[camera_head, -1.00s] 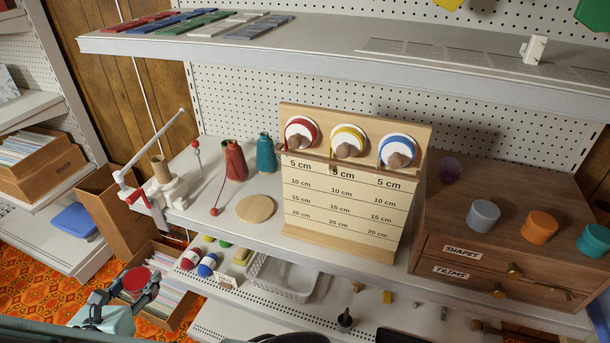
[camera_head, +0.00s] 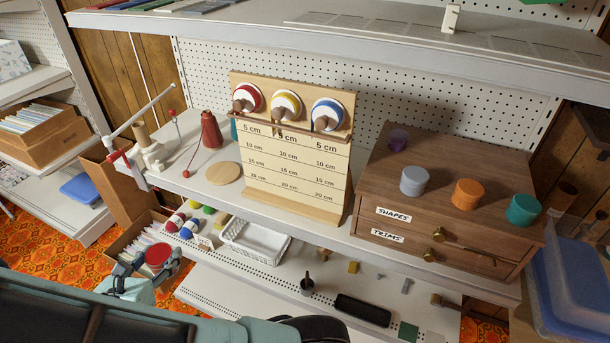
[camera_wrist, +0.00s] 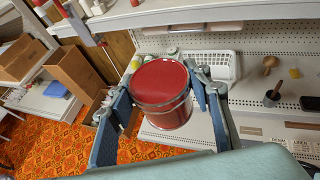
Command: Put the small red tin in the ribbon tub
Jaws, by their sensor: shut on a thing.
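The small red tin (camera_head: 157,254) is between the fingers of my gripper (camera_head: 148,264), at the lower left in the head view. In the wrist view the tin (camera_wrist: 161,85) sits upright with its red top showing, and my gripper (camera_wrist: 164,68) is shut on its sides. It is held in the air in front of the shelves. A translucent blue tub (camera_head: 572,275) stands at the right edge of the head view. I see no label there that marks it as the ribbon tub, and its contents are unclear.
A wooden drawer unit (camera_head: 400,195) and a ribbon board (camera_head: 293,165) stand on the middle shelf. A white basket (camera_head: 256,243) and several small tools lie on the shelf below. A cardboard box (camera_head: 135,235) is behind my gripper. Orange patterned floor shows at left.

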